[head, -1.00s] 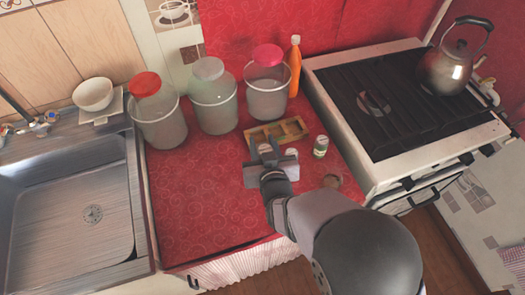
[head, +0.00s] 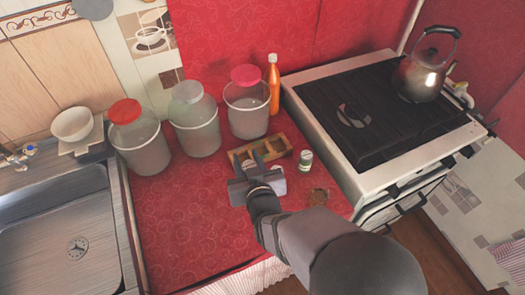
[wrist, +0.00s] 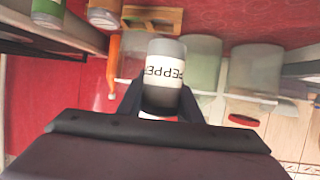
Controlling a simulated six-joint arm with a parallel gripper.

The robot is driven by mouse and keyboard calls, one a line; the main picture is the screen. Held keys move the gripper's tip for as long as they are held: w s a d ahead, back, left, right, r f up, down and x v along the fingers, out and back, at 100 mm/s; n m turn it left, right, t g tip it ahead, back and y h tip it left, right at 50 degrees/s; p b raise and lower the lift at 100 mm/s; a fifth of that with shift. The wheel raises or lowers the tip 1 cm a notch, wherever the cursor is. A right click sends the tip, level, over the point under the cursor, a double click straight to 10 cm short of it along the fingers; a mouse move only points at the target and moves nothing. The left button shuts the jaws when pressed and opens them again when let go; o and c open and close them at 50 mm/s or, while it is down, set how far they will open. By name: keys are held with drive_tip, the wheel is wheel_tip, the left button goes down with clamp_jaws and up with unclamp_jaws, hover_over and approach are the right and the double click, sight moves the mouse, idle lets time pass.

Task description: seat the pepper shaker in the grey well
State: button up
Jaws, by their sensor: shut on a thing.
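The pepper shaker (wrist: 163,72) has a grey end and a white label reading PEPPER, upside down in the wrist view. My gripper (wrist: 160,105) is shut on it. In the head view my gripper (head: 250,166) is at the near left side of the wooden rack (head: 281,147), with the shaker mostly hidden between its fingers. The rack also shows in the wrist view (wrist: 152,14), beyond the shaker and apart from it in the picture. The rack has several compartments; I cannot tell which is the grey well.
A small jar (head: 277,171) stands just right of my gripper, and a green-labelled jar (head: 305,161) is further right. A round brown item (head: 318,197) lies nearer. Large jars (head: 195,130) and an orange bottle (head: 273,85) stand behind. The red counter's left front is clear.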

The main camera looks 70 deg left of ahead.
drive_tip(key=shift+w+f+b, duration=0.25)
drive_tip(key=shift+f+b, duration=0.15)
drive_tip(key=shift+f, duration=0.1)
wheel_tip(320, 180, up, 10)
drive_tip(key=b, duration=0.3)
hover_over(240, 148)
idle(0.7)
idle(0.4)
wheel_tip(240, 148, down, 12)
drive_tip(key=b, duration=0.7)
drive_tip(key=shift+f, duration=2.95)
